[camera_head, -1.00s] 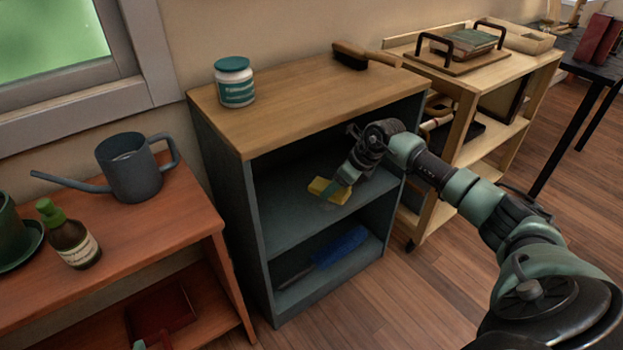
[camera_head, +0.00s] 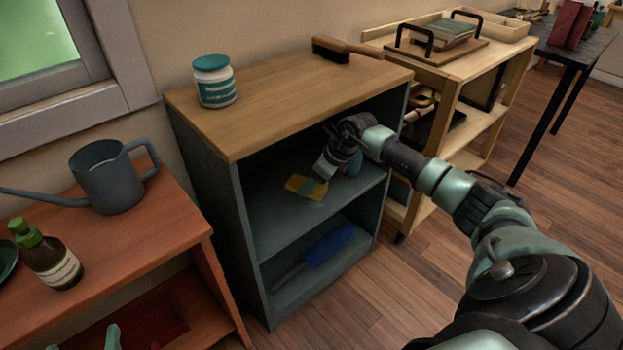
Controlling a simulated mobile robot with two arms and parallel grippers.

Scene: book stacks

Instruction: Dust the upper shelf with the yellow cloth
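The yellow cloth (camera_head: 306,187) lies on the upper shelf (camera_head: 275,225) inside the blue-grey cabinet, near the shelf's middle. My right gripper (camera_head: 319,177) reaches in under the wooden top from the right. Its fingertips are down at the cloth and appear closed on it, pressing it flat to the shelf; the fingers partly hide it. Two teal fingertips of my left gripper (camera_head: 83,341) show apart at the bottom left edge, with nothing seen between them.
A teal-lidded jar (camera_head: 214,82) and a brush (camera_head: 340,50) stand on the cabinet top. A blue duster (camera_head: 325,246) lies on the lower shelf. At left, a red-brown table (camera_head: 150,232) holds a watering can (camera_head: 108,178) and bottle (camera_head: 48,256).

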